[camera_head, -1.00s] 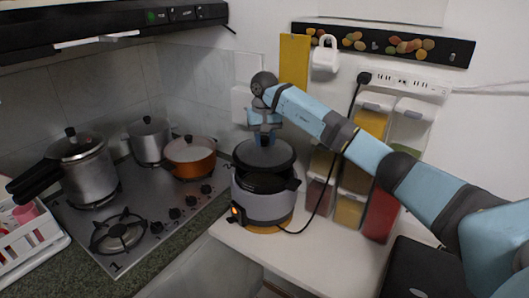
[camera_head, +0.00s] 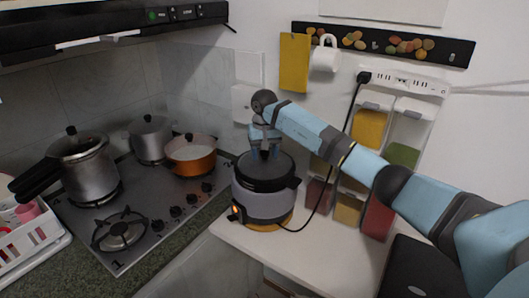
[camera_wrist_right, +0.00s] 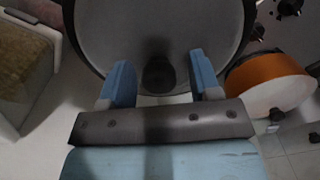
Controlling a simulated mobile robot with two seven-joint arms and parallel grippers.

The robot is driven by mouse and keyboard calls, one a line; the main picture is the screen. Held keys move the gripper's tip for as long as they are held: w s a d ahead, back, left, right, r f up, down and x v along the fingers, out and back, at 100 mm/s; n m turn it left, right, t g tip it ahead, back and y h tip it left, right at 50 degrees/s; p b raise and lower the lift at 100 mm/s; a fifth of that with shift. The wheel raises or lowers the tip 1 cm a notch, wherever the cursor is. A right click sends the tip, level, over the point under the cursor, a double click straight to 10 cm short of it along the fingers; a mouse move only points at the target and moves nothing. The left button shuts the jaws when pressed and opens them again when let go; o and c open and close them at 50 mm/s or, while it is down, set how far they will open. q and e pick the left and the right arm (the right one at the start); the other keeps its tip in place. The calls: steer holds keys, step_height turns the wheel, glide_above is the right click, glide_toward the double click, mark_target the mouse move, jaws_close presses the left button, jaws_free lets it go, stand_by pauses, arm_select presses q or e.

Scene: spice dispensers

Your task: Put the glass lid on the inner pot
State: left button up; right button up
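The round dark glass lid (camera_head: 266,168) lies nearly level on top of the grey cooker (camera_head: 262,203), over the inner pot, which is hidden beneath it. The lid (camera_wrist_right: 110,28) fills the top of the right wrist view, with its dark knob (camera_wrist_right: 158,75) near the middle. My right gripper (camera_head: 266,154) is just above the lid, pointing down. Its two blue fingers (camera_wrist_right: 160,72) are spread on either side of the knob, with gaps, holding nothing. My left gripper is not in view.
An orange pot (camera_head: 190,155) stands on the stove (camera_head: 150,200) left of the cooker. Spice dispensers (camera_head: 370,130) hang on the wall at the right. A black cord (camera_head: 328,180) runs beside the cooker. The white counter (camera_head: 300,255) in front is clear.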

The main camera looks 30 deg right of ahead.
steer(key=shift+d+r, duration=0.1)
steer(key=shift+r, duration=0.2)
step_height(320, 180, up, 11)
steer(key=b, duration=0.2)
steer(key=shift+r, duration=0.15)
